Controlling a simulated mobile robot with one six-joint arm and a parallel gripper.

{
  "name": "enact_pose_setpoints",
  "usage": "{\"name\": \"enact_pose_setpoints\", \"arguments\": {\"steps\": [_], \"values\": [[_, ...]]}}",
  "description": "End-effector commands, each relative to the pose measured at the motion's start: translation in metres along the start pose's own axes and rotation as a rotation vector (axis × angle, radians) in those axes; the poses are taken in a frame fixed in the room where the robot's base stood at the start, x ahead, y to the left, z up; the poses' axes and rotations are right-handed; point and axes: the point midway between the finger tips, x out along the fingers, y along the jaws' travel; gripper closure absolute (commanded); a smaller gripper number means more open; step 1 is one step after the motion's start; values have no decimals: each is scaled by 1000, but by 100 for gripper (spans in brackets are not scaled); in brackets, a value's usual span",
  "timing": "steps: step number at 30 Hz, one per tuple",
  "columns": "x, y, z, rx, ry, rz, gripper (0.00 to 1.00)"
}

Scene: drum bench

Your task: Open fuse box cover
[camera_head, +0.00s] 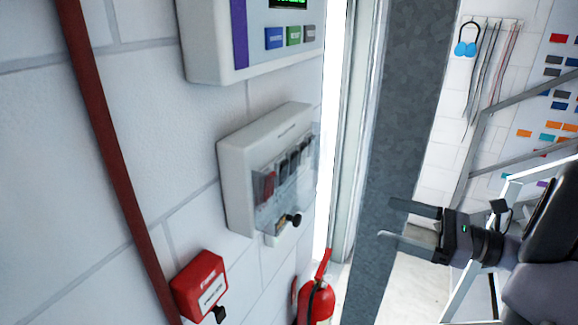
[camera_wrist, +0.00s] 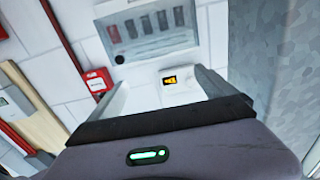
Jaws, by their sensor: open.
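The grey fuse box (camera_head: 235,165) is on the white wall in the middle of the head view. Its clear cover (camera_head: 287,183) lies over a row of fuses and looks shut. A black knob (camera_head: 293,219) sits at the cover's lower edge.
A panel with buttons (camera_head: 205,45) hangs above the fuse box. A red fire alarm box (camera_head: 200,286) and a fire extinguisher (camera_head: 316,302) are below. A dark red pipe (camera_head: 105,130) runs down the left. A grey pillar (camera_head: 398,120) stands behind my gripper.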

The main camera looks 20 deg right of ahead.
Motion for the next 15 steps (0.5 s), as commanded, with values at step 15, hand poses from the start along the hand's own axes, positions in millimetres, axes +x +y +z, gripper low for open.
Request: {"name": "enact_pose_setpoints", "arguments": {"steps": [15], "values": [[140,3,-1,0,4,9,5]]}}
